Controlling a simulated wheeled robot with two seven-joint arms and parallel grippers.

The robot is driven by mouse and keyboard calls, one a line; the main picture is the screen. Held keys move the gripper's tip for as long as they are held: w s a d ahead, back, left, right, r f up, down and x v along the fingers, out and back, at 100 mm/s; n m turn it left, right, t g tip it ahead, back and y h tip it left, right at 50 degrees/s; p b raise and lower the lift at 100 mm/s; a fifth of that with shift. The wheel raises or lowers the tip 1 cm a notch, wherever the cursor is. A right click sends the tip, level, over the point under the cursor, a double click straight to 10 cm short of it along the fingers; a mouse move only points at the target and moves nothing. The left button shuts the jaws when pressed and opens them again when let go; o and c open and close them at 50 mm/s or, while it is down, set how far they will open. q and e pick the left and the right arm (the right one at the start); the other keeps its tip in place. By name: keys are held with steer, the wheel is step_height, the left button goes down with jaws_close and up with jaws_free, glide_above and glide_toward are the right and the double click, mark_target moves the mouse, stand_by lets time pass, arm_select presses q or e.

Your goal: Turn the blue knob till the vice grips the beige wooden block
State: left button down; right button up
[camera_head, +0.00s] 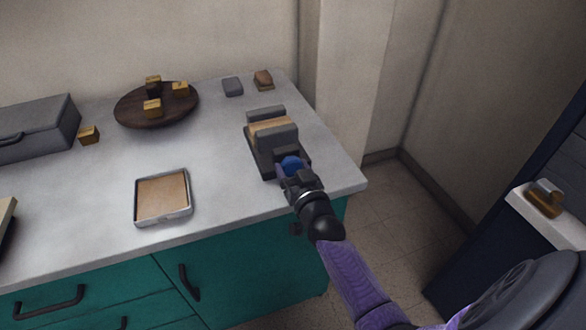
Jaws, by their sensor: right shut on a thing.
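The dark grey vice (262,157) stands near the right end of the counter. The beige wooden block (270,126) sits between its two jaws; whether the near jaw touches it I cannot tell. The blue knob (291,163) is at the vice's near end. My right gripper (292,170) is shut on the blue knob, reaching in from the lower right, and its fingers hide part of the knob. My left gripper is not in view.
A round dark wooden board (128,112) with several small blocks lies at the back left, beside a grey box (38,125). A square tray (163,222) lies at the front. A grey block (232,87) and a brown block (263,80) sit behind the vice. The counter's right edge is close to the vice.

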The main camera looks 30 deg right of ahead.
steer(key=shift+r+m, duration=0.1)
steer(key=shift+m, duration=0.5)
steer(key=shift+m+p, duration=0.3)
steer(key=shift+m, duration=0.2)
steer(key=o, duration=1.2)
steer(key=shift+s, duration=0.1)
